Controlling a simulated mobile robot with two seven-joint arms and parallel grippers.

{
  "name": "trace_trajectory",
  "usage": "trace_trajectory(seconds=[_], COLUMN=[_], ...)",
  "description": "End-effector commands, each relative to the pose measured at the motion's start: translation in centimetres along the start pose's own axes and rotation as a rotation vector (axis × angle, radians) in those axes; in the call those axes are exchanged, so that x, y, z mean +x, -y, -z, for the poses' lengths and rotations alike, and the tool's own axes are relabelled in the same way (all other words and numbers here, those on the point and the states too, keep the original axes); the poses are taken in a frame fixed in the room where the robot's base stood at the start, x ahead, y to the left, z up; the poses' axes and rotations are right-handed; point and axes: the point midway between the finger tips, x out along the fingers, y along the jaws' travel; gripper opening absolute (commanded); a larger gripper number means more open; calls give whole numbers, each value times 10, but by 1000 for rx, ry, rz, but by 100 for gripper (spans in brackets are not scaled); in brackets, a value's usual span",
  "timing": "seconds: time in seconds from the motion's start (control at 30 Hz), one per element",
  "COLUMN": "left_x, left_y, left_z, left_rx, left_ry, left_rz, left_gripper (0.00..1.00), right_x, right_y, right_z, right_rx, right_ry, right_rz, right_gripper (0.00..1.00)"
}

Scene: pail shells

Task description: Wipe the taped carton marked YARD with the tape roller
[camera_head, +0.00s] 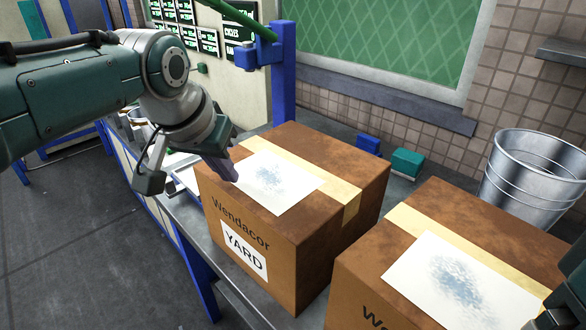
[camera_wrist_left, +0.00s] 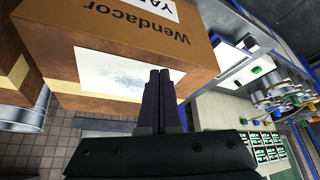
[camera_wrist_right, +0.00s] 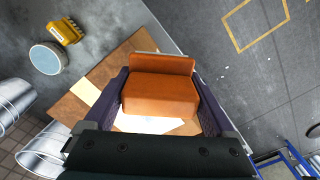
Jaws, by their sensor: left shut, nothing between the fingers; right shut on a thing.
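The taped carton marked YARD (camera_head: 290,247) stands on the bench, with tape across its top and a white sheet (camera_head: 290,195) bearing a bluish smudge. My left gripper (camera_head: 230,172) is shut and empty at the left edge of that top; its fingers overlap the sheet in the left wrist view (camera_wrist_left: 163,78), and contact is unclear. My right gripper (camera_wrist_right: 162,85) is shut on an orange-brown block (camera_wrist_right: 160,95), above a carton with a white sheet (camera_wrist_right: 150,124). I cannot tell from its shape whether the block is the tape roller.
A second taped carton (camera_head: 345,290) with a smudged sheet (camera_head: 425,308) stands close on the right. Behind are a metal bucket (camera_head: 530,180), a green box (camera_head: 407,163) and a blue box (camera_head: 368,145). A yellow object (camera_wrist_right: 66,32) shows beside a round pale top (camera_wrist_right: 47,58).

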Motion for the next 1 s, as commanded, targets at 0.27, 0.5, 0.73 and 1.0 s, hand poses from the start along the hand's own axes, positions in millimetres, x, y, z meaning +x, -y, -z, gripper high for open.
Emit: trace_trajectory(seconds=[0.27, 0.5, 0.73, 1.0], left_x=[0, 2, 6, 9], left_y=[0, 0, 0, 0], left_z=[0, -1, -3, -5], left_rx=[0, 0, 0, 0], left_ry=[0, 0, 0, 0], left_rz=[0, 0, 0, 0], left_gripper=[0, 0, 0, 0], right_x=[0, 2, 6, 9], right_y=[0, 0, 0, 0], right_z=[0, 0, 0, 0], right_rx=[0, 0, 0, 0], right_ry=[-1, 0, -1, -1], right_rz=[0, 0, 0, 0], right_gripper=[45, 45, 45, 45])
